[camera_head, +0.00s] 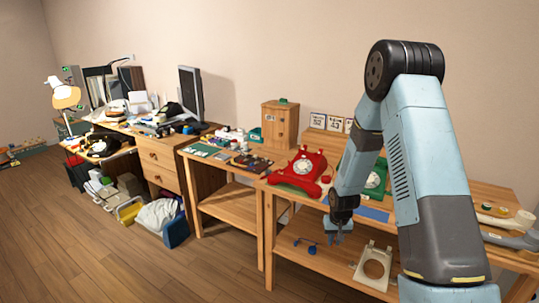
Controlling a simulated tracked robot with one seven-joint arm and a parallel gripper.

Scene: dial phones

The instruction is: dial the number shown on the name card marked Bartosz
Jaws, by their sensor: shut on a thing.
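A red dial phone (300,171) stands on the wooden table, its pale dial facing up. A green dial phone (376,182) stands to its right, partly hidden by my arm. Small white cards (318,121) stand in a row behind the phones; their writing is too small to read, so I cannot tell which is marked Bartosz. My gripper (337,238) points down in front of the table's front edge, below and right of the red phone and apart from it. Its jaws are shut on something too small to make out.
The table's lower shelf (285,255) holds a small blue item (312,248) and a beige plate with a round hole (376,268). A wooden cabinet (280,126) stands behind the red phone. A cluttered desk is at left. The floor (130,265) in front is clear.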

